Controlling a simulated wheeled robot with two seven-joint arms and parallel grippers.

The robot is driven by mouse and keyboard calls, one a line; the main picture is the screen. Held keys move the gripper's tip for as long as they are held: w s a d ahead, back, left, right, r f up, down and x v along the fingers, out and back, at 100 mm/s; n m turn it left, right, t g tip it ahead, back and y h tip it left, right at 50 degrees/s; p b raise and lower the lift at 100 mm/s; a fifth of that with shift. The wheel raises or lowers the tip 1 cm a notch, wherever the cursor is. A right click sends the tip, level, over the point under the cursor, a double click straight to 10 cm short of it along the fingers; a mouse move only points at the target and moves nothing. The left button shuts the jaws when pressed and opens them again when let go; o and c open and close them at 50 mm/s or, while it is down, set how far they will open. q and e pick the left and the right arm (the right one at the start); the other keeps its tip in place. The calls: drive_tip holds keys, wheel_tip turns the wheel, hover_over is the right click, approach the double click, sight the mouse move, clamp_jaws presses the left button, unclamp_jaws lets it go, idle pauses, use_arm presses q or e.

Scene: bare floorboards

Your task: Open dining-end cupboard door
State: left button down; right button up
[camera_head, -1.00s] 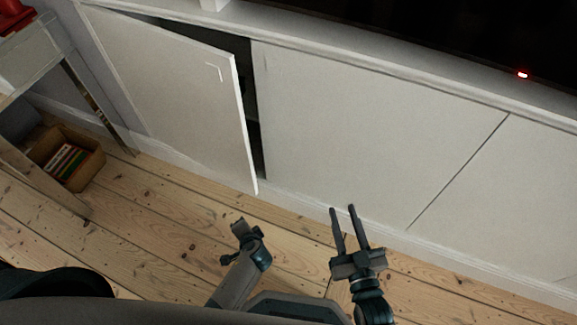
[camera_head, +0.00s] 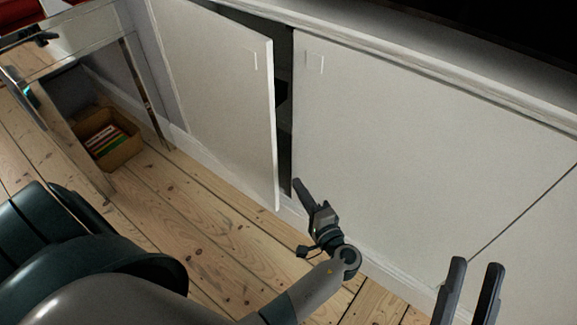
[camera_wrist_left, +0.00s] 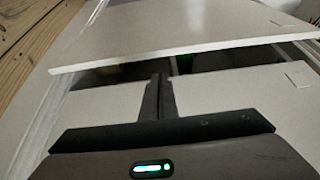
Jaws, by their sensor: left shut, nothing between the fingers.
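The cupboard door (camera_head: 225,95) is white and stands ajar, its free edge on the right swung out from the cupboard front. A dark gap shows between that edge and the neighbouring closed panel (camera_head: 400,130). My left gripper (camera_head: 299,185) is shut and empty, low beside the gap, just right of the door's lower corner. In the left wrist view its closed fingers (camera_wrist_left: 157,82) point at the dark gap below the door's edge (camera_wrist_left: 180,52); I cannot tell whether they touch the door. My right gripper (camera_head: 473,285) is open and empty at the lower right, in front of the closed panels.
A wooden box (camera_head: 112,145) with coloured items stands on the floor under a table-like unit (camera_head: 75,45) at the left. Bare floorboards (camera_head: 185,205) lie clear in front of the door. The cupboard's white top ledge (camera_head: 430,70) runs along above the panels.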

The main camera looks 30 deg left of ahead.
use_arm(q)
drive_tip(key=shift+a, duration=0.1)
drive_tip(key=b+x, duration=0.1)
drive_tip(key=x, duration=0.9)
use_arm(e)
drive_tip(key=shift+d+r+t+y, duration=0.15)
drive_tip(key=shift+d+r+t, duration=0.15)
drive_tip(key=shift+r, duration=0.15)
drive_tip(key=shift+d+r+t+y, duration=0.15)
drive_tip(key=shift+d+r+t, duration=0.15)
drive_tip(key=shift+r, duration=0.15)
use_arm(q)
drive_tip(key=shift+s, duration=0.1)
